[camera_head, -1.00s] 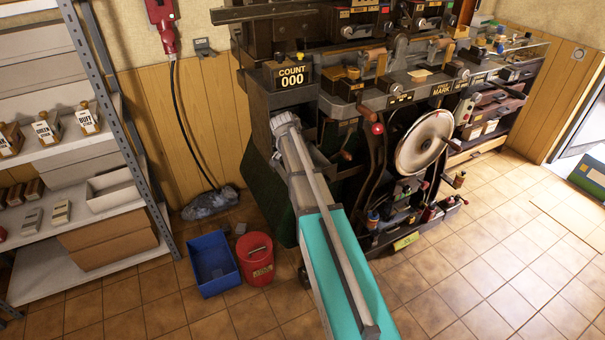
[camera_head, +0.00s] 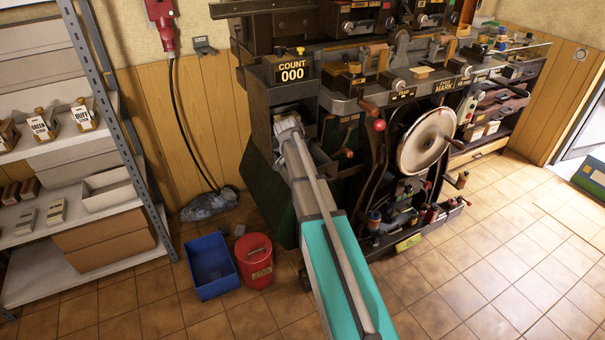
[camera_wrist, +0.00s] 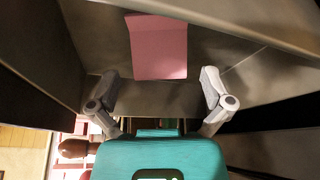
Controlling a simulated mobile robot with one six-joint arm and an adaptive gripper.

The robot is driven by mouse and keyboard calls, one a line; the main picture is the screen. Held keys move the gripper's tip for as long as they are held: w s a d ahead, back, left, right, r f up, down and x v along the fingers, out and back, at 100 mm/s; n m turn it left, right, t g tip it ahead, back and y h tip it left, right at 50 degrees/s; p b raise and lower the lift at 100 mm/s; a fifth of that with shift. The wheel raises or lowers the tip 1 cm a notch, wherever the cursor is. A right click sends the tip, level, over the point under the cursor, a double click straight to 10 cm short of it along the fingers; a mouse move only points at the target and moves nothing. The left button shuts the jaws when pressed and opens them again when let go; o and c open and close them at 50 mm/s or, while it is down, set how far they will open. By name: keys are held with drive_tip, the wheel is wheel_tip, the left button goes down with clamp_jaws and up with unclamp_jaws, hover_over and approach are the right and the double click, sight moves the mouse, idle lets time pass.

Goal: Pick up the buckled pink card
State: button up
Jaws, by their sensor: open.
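The pink card (camera_wrist: 158,48) shows in the wrist view, upper middle, standing or lying against a grey metal surface inside a recess. Its lower edge looks slightly curved. My gripper (camera_wrist: 160,84) is open, with one finger on each side of the card's lower end and gaps to both sides; I see no contact. In the head view my gripper (camera_head: 288,124) reaches into the press (camera_head: 335,106) just below the COUNT 000 sign (camera_head: 292,70). The card is hidden there.
Metal walls enclose the recess around my fingers. A large handwheel (camera_head: 424,141) and levers are to the right. A blue bin (camera_head: 210,285) and a red bucket (camera_head: 256,277) stand on the floor. Shelves (camera_head: 60,225) are at left.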

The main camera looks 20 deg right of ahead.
drive_tip(key=shift+d+f, duration=0.2)
drive_tip(key=shift+f, duration=0.25)
idle(0.3)
drive_tip(key=c, duration=0.8)
